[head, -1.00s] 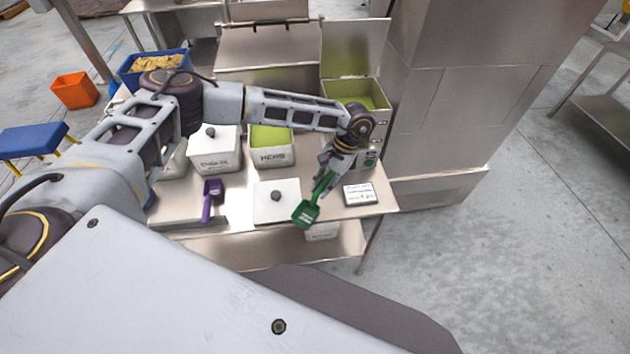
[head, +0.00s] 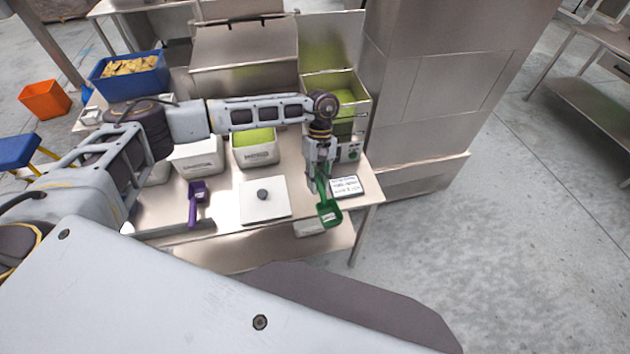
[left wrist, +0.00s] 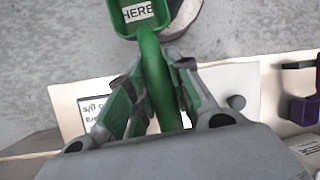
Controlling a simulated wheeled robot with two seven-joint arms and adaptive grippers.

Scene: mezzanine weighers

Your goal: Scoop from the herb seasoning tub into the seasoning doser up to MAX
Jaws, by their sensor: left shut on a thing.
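The herb tub (head: 257,155) is white and lettered, stands uncovered on the steel table and shows green seasoning inside. A white lid (head: 280,208) with a dark knob lies in front of it. The doser (head: 355,122) is a steel box with its lid raised and green inside; my arm partly covers it, and I cannot make out a MAX mark. My left gripper (head: 319,172) is shut on the handle of the green scoop (head: 329,212), in front of the doser. The scoop also shows in the left wrist view (left wrist: 140,22), with a lettered label.
A purple scoop (head: 196,192) rests left of the lid, in front of another white tub (head: 198,158). A small lettered card or display (head: 345,185) is right of the green scoop. A blue crate (head: 130,82) stands back left. A steel column (head: 430,90) rises right of the doser.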

